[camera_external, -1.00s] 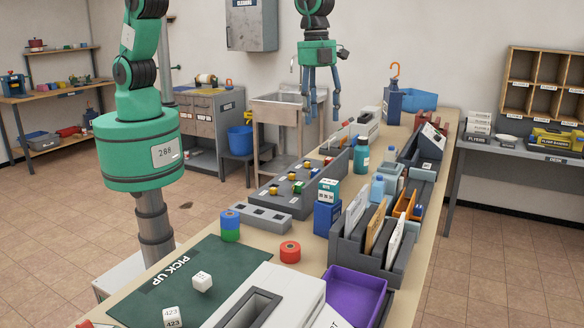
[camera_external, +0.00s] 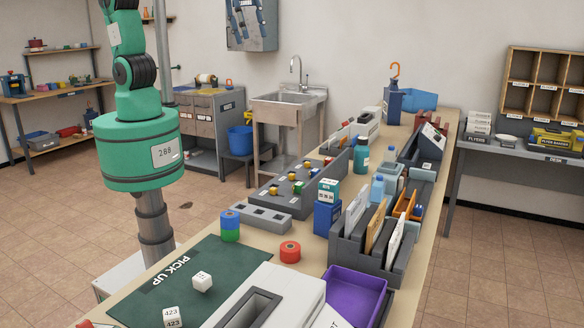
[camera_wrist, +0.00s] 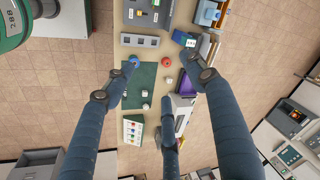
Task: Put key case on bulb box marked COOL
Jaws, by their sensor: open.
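No label reading COOL is legible, and I cannot tell which thing is the key case. A small white-and-teal box (camera_external: 328,190) with markings sits on a blue box (camera_external: 327,217) on the long table. Two small white blocks, one nearer (camera_external: 172,317) marked 423 and one farther (camera_external: 202,281), rest on the green PICK UP mat (camera_external: 225,258). The mat also shows in the wrist view (camera_wrist: 133,88). My gripper (camera_wrist: 167,88) is open and empty, with its dark blue fingers spread high above the table.
A stack of tape rolls (camera_external: 230,226) and a red roll (camera_external: 290,251) stand near the mat. A grey sorter with upright envelopes (camera_external: 372,250), a purple tray (camera_external: 355,292) and a grey panel with coloured knobs (camera_external: 292,187) crowd the table. The mat's middle is mostly clear.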

